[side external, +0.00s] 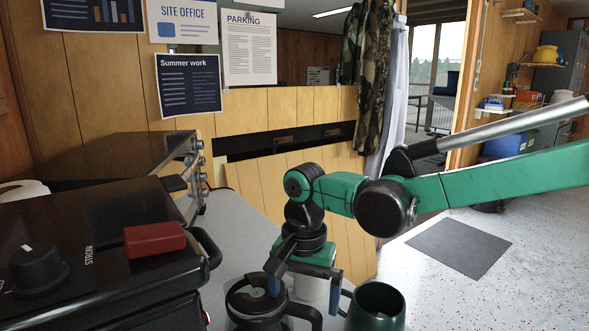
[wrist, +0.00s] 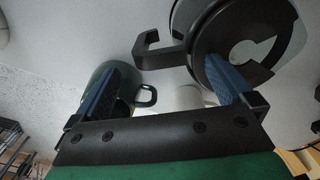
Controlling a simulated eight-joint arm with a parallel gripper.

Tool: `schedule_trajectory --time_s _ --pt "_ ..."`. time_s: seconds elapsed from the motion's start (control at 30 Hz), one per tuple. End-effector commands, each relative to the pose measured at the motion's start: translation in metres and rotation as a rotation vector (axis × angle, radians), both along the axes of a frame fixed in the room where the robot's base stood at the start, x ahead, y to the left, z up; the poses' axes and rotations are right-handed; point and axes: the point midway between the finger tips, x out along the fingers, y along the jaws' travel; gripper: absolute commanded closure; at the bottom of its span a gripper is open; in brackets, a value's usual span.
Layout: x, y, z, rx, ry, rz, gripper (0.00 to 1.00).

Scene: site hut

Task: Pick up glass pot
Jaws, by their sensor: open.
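The glass pot (side external: 243,301) stands at the bottom of the side view, with a black ring-shaped lid and a black handle pointing right. In the wrist view the glass pot (wrist: 205,73) is at the upper right, its handle pointing left. My gripper (side external: 305,285) is open above the counter and points down. In the wrist view my gripper (wrist: 162,80) has one blue finger overlapping the pot's black rim and the other overlapping a green mug. I cannot tell whether either finger touches. The pot's lower part is out of the side view.
The green mug (side external: 375,308) stands right of the pot, and also shows in the wrist view (wrist: 125,86). A white cup (side external: 309,289) sits behind, between them. A black machine (side external: 120,235) with a red block (side external: 155,238) stands left. The grey counter (side external: 240,222) is clear farther back.

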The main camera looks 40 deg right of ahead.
Motion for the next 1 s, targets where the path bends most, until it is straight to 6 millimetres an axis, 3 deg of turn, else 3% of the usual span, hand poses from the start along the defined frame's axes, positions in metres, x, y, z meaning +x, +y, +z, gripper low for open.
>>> schedule_trajectory --time_s 0.4,0.67,0.77,1.0 --pt "-0.002 0.001 -0.048 0.000 -0.001 0.000 0.00" --pt "-0.003 0.001 -0.051 0.000 -0.001 0.000 0.00" --pt "-0.003 0.001 -0.051 0.000 -0.001 0.000 0.23" --pt "-0.003 0.001 -0.051 0.000 -0.001 0.000 0.91"
